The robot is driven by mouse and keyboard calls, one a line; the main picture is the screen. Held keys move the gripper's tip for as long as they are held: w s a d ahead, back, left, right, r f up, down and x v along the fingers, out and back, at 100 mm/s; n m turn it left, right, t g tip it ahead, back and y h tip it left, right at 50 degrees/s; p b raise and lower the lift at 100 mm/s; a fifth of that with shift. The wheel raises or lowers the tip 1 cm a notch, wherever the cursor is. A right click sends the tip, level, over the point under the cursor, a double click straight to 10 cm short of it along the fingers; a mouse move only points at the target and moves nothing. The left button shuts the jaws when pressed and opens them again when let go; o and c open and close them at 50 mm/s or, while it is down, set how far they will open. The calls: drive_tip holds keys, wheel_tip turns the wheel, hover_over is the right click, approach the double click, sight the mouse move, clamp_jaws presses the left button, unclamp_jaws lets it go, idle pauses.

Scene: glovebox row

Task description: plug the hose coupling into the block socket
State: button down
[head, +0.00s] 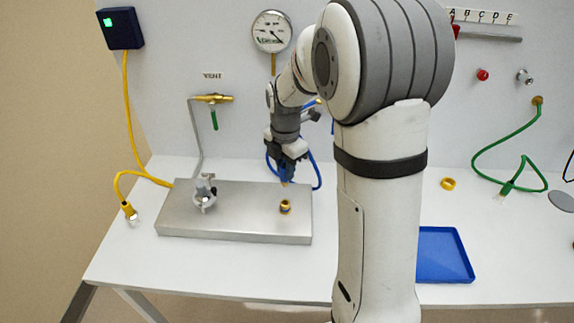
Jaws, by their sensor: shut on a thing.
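The metal block (245,222) lies on the white table, with a brass socket (285,206) with a dark opening in its top at the right. My gripper (286,172) points down over the block, a little above the socket in the picture. It is shut on the hose coupling (284,183), whose small brass tip shows below the fingers; the rest is mostly hidden by them. A blue hose (319,180) loops behind the gripper. The tip and the socket look apart, with a small gap; exact alignment in depth cannot be told.
A metal clamp-like fitting (204,194) stands on the block's left. A yellow cable's connector (130,213) is left of the block. A blue tray (445,255), yellow ring (448,184) and green hose (507,187) are right of my arm. A gauge (271,31) hangs behind.

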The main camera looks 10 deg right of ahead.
sight(285, 183)
drive_tip(key=shift+f, duration=0.1)
drive_tip(key=shift+f+b, duration=2.15)
drive_tip(key=shift+f, duration=0.65)
drive_tip(key=shift+s+f+b, duration=0.1)
drive_tip(key=shift+f+b, duration=1.2)
drive_tip(key=shift+f, duration=0.35)
drive_tip(key=c, duration=1.1)
unclamp_jaws()
drive_tip(key=shift+c, duration=0.2)
drive_tip(key=shift+r, duration=0.1)
wheel_tip(285, 183, up, 7)
drive_tip(key=shift+d+r, duration=0.1)
drive_tip(key=shift+r, duration=0.25)
